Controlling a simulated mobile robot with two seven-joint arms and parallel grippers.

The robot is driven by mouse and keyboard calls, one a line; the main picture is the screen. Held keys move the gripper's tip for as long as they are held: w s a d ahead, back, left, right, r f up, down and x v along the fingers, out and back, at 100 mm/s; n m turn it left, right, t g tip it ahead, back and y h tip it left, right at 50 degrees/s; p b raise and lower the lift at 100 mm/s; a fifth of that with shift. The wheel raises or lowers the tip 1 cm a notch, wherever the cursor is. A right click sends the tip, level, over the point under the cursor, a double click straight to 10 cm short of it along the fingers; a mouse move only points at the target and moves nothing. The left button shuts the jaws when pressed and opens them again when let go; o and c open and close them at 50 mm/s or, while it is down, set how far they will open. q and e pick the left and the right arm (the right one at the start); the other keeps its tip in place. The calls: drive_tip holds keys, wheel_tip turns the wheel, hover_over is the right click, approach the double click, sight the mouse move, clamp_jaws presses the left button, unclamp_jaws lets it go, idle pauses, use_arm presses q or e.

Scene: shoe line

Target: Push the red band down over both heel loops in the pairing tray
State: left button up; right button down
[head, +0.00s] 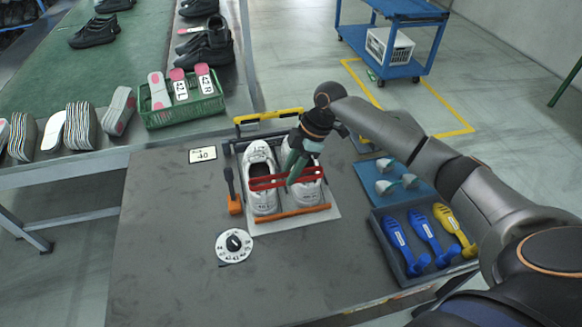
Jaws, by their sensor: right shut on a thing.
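Two white shoes, one on the left (261,166) and one on the right (308,192), stand side by side in the pairing tray (333,213). The tray has an orange bar at its near edge and a yellow bar at its far edge. The red band (264,183) lies across both shoes, near their middle in the picture. My right gripper (293,178) reaches down over the right shoe and is shut on the red band. It hides part of the right shoe. The heel loops are too small to make out. My left gripper is out of view.
An orange-based tool (234,205) stands left of the tray. A round dial (234,246) and a number card (203,155) lie on the dark table. To the right are a blue mat (392,194) and a bin (408,272) with blue and yellow shoe forms. The table's front left is clear.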

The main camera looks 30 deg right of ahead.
drive_tip(key=shift+f+b, duration=0.8)
drive_tip(key=shift+f, duration=0.75)
drive_tip(key=shift+f, duration=0.5)
drive_tip(key=shift+c, duration=2.4)
unclamp_jaws()
drive_tip(key=shift+r, duration=0.15)
